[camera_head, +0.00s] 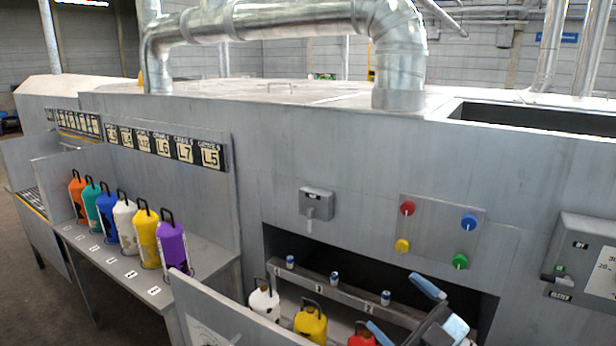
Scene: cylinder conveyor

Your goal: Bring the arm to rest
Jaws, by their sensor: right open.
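My right gripper (392,300) is at the bottom right, in front of the machine's dark opening. Its two blue-tipped fingers are spread apart, with nothing seen between them. A red cylinder (361,340) shows below and left of the fingers, cut off by the picture's bottom edge. A yellow cylinder (310,325) and a white cylinder (264,302) stand further left, each with a dark handle on top. Whether the gripper touches the red cylinder cannot be told. My left gripper is not in view.
A grey side shelf (115,262) at left bears a row of cylinders, from orange (77,196) to purple (173,245). A grey panel (215,315) stands before the opening. Small cans (334,278) sit on a numbered ledge. Coloured buttons (408,208) and a control box (590,262) are on the machine's face.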

